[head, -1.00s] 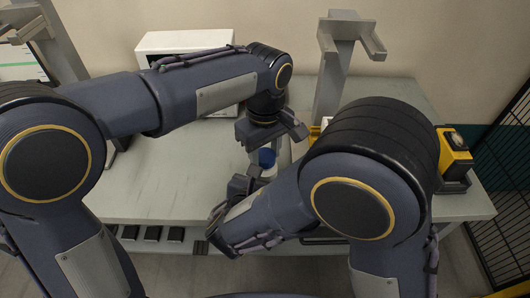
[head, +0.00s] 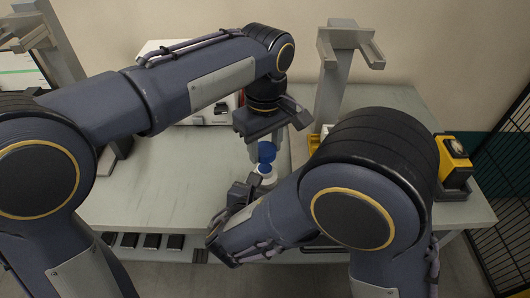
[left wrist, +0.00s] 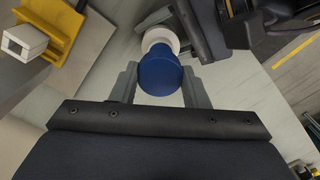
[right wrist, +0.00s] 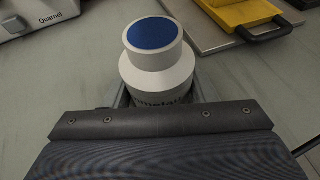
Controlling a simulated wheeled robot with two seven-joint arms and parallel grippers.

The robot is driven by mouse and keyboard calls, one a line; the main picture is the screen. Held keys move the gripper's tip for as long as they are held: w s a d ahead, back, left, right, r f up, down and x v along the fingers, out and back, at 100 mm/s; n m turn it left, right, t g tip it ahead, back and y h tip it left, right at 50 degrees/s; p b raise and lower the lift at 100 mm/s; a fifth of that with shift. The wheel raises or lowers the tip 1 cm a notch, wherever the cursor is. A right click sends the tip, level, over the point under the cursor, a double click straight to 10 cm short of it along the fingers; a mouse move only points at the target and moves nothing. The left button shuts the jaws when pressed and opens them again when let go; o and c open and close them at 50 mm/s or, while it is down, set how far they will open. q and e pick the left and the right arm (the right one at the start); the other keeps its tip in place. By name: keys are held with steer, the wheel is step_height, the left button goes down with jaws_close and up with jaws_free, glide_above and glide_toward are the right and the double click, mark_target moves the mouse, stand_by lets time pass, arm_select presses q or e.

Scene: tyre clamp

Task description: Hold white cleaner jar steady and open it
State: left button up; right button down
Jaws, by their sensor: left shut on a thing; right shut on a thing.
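The white jar (head: 268,180) stands on the table between my two grippers. In the right wrist view the jar (right wrist: 155,75) is upright with a round blue face on its white neck and part of a printed label. My right gripper (head: 256,184) is shut on the jar's body from the side. The blue lid (head: 267,152) is above the jar, apart from it, and my left gripper (head: 266,146) is shut on it from above. The left wrist view shows the lid (left wrist: 160,76) between the fingers, with the white jar (left wrist: 160,38) behind it.
A white box-shaped device (head: 205,112) stands at the back of the table (head: 160,185). A grey stand (head: 335,75) rises behind the jar. The table's left middle is clear.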

steer(key=c, duration=0.5)
jaws_free()
